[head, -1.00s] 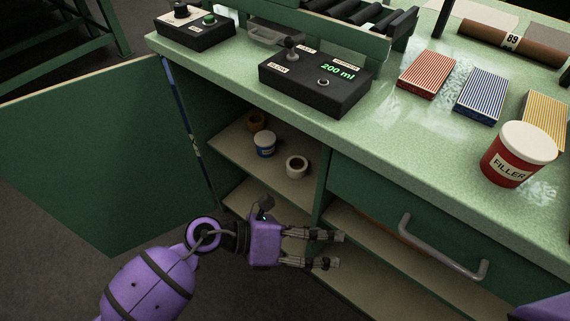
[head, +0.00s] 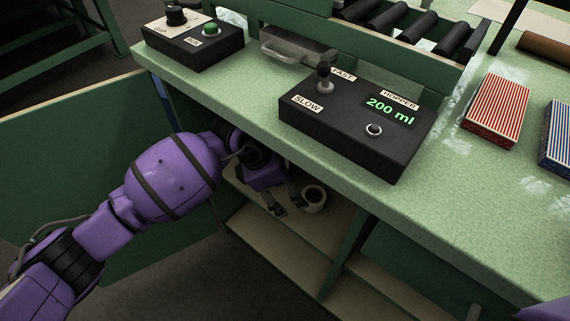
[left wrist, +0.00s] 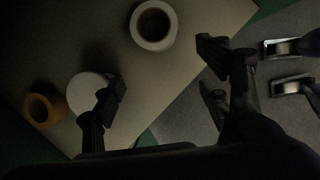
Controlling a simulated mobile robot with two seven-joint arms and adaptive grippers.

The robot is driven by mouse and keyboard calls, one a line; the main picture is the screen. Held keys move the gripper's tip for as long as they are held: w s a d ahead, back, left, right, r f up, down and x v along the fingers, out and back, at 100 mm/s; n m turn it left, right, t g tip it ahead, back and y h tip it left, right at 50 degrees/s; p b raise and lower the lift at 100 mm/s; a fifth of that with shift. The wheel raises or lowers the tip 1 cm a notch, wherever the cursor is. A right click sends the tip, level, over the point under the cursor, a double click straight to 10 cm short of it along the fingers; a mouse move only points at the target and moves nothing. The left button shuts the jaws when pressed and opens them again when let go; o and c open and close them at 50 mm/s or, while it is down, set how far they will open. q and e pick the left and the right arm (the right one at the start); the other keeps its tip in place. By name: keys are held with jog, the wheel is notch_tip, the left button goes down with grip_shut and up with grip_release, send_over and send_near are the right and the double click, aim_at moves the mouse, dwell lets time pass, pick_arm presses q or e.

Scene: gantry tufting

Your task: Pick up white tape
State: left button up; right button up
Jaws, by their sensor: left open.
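The white tape roll (head: 317,207) lies on the cabinet's upper shelf (head: 325,233), under the green counter. It also shows at the top of the left wrist view (left wrist: 152,46), flat, with its dark hole facing the camera. My left gripper (head: 286,203) is inside the cabinet opening, its fingers spread just left of the roll in the head view. In the left wrist view the open fingers (left wrist: 160,68) are empty, and the roll lies beyond the gap between them, apart from them.
In the left wrist view a white-topped pot (left wrist: 88,88) stands near the left fingers, with an orange-brown roll (left wrist: 42,109) beside it. The counter edge (head: 300,165) overhangs my gripper. A black control box (head: 355,125) sits above. The open cabinet door (head: 70,170) is left.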

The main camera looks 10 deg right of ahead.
pick_arm(q)
send_over(312, 195)
jog(key=a, duration=0.2)
jog(key=shift+a+f+b, duration=0.1)
jog(key=shift+f+b, duration=0.05)
jog(key=shift+b, duration=0.2)
jog(key=b+x, duration=0.1)
jog(key=x, duration=0.4)
jog(key=shift+w, duration=0.1)
jog(key=c, duration=1.2)
jog(key=shift+r, duration=0.2)
jog(key=shift+c, duration=0.2)
